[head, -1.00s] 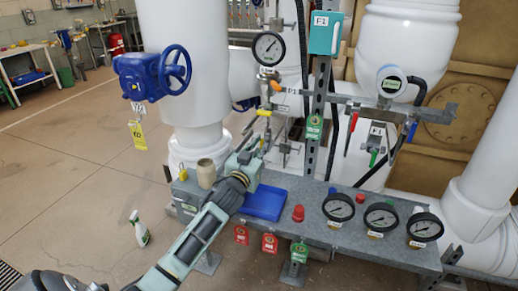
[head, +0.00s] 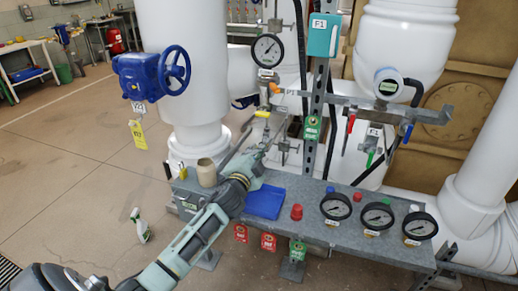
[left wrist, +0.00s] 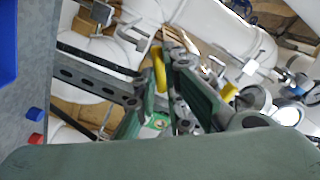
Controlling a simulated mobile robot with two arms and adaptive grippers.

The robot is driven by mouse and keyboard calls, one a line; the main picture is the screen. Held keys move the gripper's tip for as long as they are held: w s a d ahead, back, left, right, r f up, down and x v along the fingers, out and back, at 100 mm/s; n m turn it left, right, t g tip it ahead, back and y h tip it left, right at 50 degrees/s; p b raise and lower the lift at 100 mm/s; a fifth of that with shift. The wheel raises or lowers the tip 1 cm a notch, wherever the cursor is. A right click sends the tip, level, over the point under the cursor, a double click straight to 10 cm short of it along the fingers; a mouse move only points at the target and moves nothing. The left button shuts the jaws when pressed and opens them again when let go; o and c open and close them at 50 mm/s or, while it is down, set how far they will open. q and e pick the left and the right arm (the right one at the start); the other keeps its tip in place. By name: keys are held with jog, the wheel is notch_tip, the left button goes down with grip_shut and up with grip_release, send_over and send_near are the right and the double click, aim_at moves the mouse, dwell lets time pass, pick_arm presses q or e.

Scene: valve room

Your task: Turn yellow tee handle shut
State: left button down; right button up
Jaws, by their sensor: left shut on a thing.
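The yellow tee handle (head: 262,114) is a small bar on the thin pipework below the upright gauge, left of the perforated post. My left gripper (head: 264,132) reaches up to it from below, over the back edge of the grey bench. In the left wrist view, a yellow piece (left wrist: 158,70) lies at the green fingertips (left wrist: 164,82), and the gripper is shut on it. It looks like the tee handle, partly hidden by the fingers. Another yellow piece (left wrist: 228,92) shows beyond the right finger. My right gripper is not in view.
The perforated post (head: 318,120), carrying a teal box (head: 324,35), stands close right of my gripper. The bench (head: 285,226) holds a blue cloth (head: 265,202), a beige cup (head: 206,173), a red knob (head: 297,212) and three gauges. A blue valve (head: 150,76) is on the left.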

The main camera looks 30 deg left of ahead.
pick_arm(q)
jog(key=m, duration=0.7)
jog(key=shift+f+p, duration=0.2)
jog(key=shift+p, duration=0.2)
dwell(0.3)
jog(key=c, duration=1.8)
grip_release()
jog(key=shift+d, duration=0.1)
jog(key=shift+c, duration=0.2)
jog(key=v, duration=1.2)
